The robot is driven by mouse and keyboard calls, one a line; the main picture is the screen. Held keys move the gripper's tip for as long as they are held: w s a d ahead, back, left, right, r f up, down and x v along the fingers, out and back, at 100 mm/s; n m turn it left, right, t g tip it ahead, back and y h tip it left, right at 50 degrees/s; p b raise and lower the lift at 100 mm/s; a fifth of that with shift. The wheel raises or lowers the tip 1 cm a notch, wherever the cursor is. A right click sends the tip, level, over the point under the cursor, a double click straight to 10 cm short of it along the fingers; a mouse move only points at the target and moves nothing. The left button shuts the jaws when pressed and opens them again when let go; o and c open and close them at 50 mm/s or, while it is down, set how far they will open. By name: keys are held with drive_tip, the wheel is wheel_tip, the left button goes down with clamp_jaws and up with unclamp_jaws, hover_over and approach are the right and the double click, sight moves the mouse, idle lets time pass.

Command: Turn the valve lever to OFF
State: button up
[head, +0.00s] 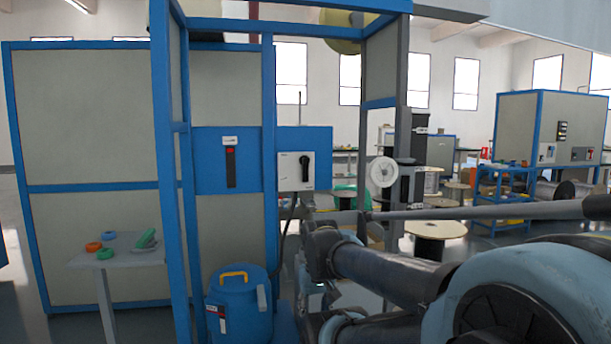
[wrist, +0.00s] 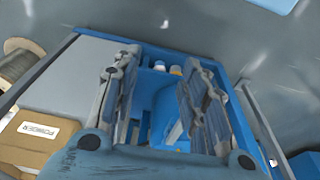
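A dark upright strip with a red part (head: 230,163) is mounted on the blue panel (head: 206,165) of the machine in the head view, under a small white label. To its right is a white box (head: 296,172) with a black rotary handle (head: 305,167). I cannot tell for sure which is the valve lever, and no OFF mark is readable. My gripper (wrist: 160,68) is open in the wrist view, its two fingers spread with nothing held between them. It points down toward a blue-framed area, and no lever can be made out there.
A blue drum (head: 238,309) with a yellow handle stands at the machine's foot. Blue machine posts (head: 167,200) stand in front of the panel. The wrist view shows a cardboard box (wrist: 38,140) and a spool (wrist: 22,62).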

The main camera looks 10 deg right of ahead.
sight(305, 170)
drive_tip(key=shift+c, duration=0.2)
drive_tip(key=shift+s+r, duration=0.15)
drive_tip(key=shift+s, duration=0.05)
drive_tip(key=c, duration=0.4)
drive_tip(key=shift+w+a+r+y, duration=0.4)
drive_tip(key=shift+w+a+r, duration=0.2)
drive_tip(key=shift+w+r, duration=0.2)
clamp_jaws()
drive_tip(key=w+a+r+m+t+y, duration=0.1)
drive_tip(key=w+r+m+t+y, duration=0.1)
drive_tip(key=w+r, duration=0.5)
drive_tip(key=w+r+m+t+y, duration=0.2)
drive_tip(key=w+r, duration=0.1)
drive_tip(key=w, duration=0.8)
drive_tip(key=w+a+r+m+t+y, duration=0.1)
drive_tip(key=w+r+m+t+y, duration=0.15)
drive_tip(key=w+r, duration=0.45)
drive_tip(key=w+d+r+m+t+h, duration=0.1)
drive_tip(key=w+d+r+m+t, duration=0.25)
drive_tip(key=w+d, duration=0.8)
drive_tip(key=w+d+r+m+t+h, duration=0.2)
drive_tip(key=w+d+m+t, duration=0.3)
drive_tip(key=w+d, duration=0.6)
drive_tip(key=x, duration=1)
drive_tip(key=shift+w+a, duration=0.3)
drive_tip(key=shift+a, duration=0.2)
